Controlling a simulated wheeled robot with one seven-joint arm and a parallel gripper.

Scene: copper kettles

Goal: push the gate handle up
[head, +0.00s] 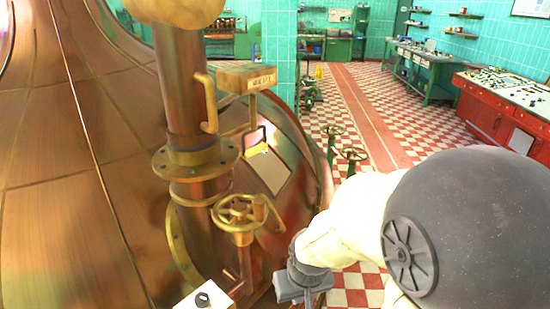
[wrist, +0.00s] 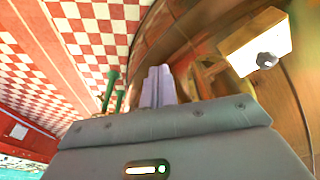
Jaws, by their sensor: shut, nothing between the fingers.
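I cannot tell for sure which part is the gate handle. A curved brass handle (head: 207,103) sits on the side of the vertical copper pipe (head: 183,90). My gripper (head: 303,293) is low, to the right of the handwheel and below it, apart from both. In the wrist view its two fingers (wrist: 158,85) are together, with nothing between them.
A wooden sign box (head: 247,78) is above the handwheel. A red console (head: 500,110) is at right. Checkered floor is open beyond.

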